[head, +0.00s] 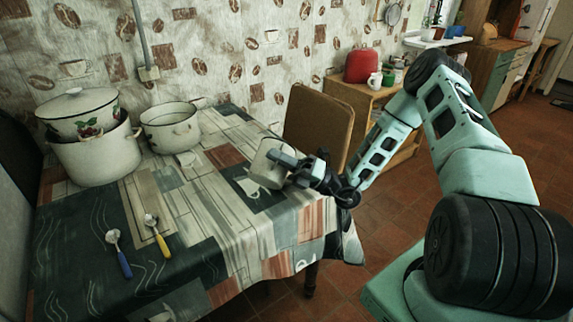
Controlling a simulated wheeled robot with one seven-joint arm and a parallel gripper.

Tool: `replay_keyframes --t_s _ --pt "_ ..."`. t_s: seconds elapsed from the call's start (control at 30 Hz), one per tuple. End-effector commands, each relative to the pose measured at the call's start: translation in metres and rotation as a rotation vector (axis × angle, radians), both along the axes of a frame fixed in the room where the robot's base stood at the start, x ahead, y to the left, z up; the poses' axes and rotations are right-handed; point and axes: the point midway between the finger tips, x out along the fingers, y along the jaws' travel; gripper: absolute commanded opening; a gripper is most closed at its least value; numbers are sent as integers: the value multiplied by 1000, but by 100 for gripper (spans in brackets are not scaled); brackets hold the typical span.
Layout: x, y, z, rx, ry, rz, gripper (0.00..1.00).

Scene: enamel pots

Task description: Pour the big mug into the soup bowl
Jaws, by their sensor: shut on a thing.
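A pale grey-white mug (264,160) is at the right part of the table, above or at the printed cloth. My gripper (288,166) comes from the right and is shut on the mug; its dark fingers cover the mug's right side. The mug looks tilted; its contents are hidden. I cannot make out a clear soup bowl. An open white enamel pot with small side handles (172,133) stands at the back of the table, left of the mug and apart from it.
A large white pot (95,160) with a lidded, fruit-painted pot (80,115) on it stands at the back left. A blue-handled spoon (120,255) and a yellow-handled spoon (157,236) lie in front. A brown chair (318,128) stands behind the table. The table's front middle (215,235) is clear.

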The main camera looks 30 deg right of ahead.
Motion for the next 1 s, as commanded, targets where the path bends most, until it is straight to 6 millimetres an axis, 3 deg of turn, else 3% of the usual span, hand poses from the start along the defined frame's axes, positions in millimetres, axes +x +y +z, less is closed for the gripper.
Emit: replay_keyframes --t_s 1.0 --pt "2 -4 2 58 18 8 0"
